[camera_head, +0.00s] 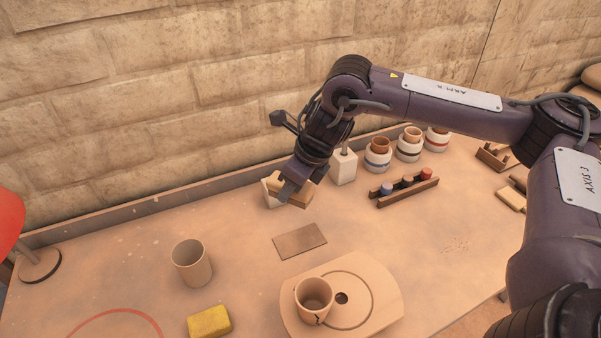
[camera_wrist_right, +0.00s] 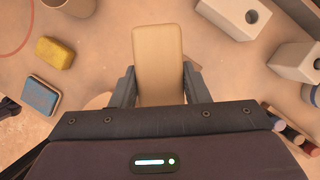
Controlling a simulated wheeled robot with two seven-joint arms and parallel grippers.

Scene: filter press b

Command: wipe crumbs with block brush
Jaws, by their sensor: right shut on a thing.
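My right gripper (camera_head: 291,194) is shut on a pale wooden block brush (camera_head: 302,189) above the back of the table. In the right wrist view the block (camera_wrist_right: 158,52) sits between the two fingers of my gripper (camera_wrist_right: 158,86); its bristles are not visible. A small patch of dark crumbs (camera_head: 456,244) lies on the table to the right, well apart from the brush. My left gripper is not in view.
A cup (camera_head: 191,263), yellow sponge (camera_head: 209,321) and flat brown plate (camera_head: 299,241) lie on the table (camera_head: 235,225). A board (camera_head: 385,311) holds a cracked cup (camera_head: 314,297). A rack (camera_head: 405,192), white block (camera_head: 343,167) and stacked cups (camera_head: 378,156) stand behind. Room around the crumbs is clear.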

